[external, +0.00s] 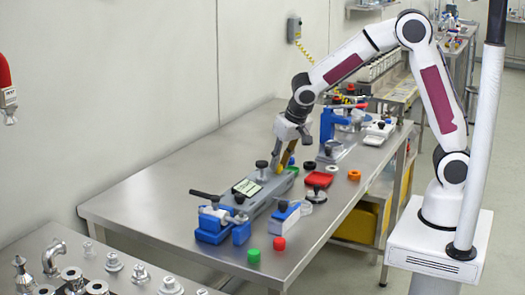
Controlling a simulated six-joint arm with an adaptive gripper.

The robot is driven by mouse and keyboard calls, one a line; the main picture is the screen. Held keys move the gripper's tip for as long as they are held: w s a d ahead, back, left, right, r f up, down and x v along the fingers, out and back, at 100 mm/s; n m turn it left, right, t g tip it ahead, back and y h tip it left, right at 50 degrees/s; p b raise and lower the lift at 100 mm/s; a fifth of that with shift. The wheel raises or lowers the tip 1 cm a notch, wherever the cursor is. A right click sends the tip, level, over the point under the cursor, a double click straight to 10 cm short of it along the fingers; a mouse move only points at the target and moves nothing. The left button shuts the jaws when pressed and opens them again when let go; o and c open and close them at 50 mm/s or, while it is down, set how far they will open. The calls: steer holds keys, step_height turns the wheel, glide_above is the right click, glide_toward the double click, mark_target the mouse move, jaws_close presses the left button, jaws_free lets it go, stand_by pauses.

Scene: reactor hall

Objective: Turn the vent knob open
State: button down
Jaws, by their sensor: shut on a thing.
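A long grey fixture (263,196) lies on the steel table, with a white label plate (247,187) on top. Black knobs stand on it, one at its left edge (261,164) and one near its front end (239,198). My gripper (279,171) points down at the fixture's far end, its dark and yellow fingers shut on the vent knob. The fingers hide that knob, so its angle cannot be read.
A blue vise (213,225) stands at the near end, with a blue-white block (284,217) beside it. Green (253,256) and red (279,244) caps lie in front. The table's left side is clear.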

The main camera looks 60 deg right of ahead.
steer(key=shift+w+a+m+g+h, duration=0.15)
steer(key=shift+m+g+h, duration=0.3)
steer(key=shift+m, duration=1.1)
steer(key=shift+a+m+g+h, duration=0.1)
steer(key=shift+m+g+h, duration=0.3)
steer(key=shift+m, duration=1.15)
steer(key=c, duration=1.8)
jaws_free()
steer(key=shift+d+n+t+y, duration=0.15)
steer(key=shift+n+t+y, duration=0.35)
steer(key=shift+n, duration=1.4)
steer(key=shift+s+d+n+t+y, duration=0.1)
steer(key=shift+n+t+y, duration=0.15)
steer(key=shift+n, duration=0.5)
steer(key=shift+s+d+n+t+y, duration=0.1)
steer(key=shift+n+y, duration=0.1)
steer(key=shift+n, duration=0.55)
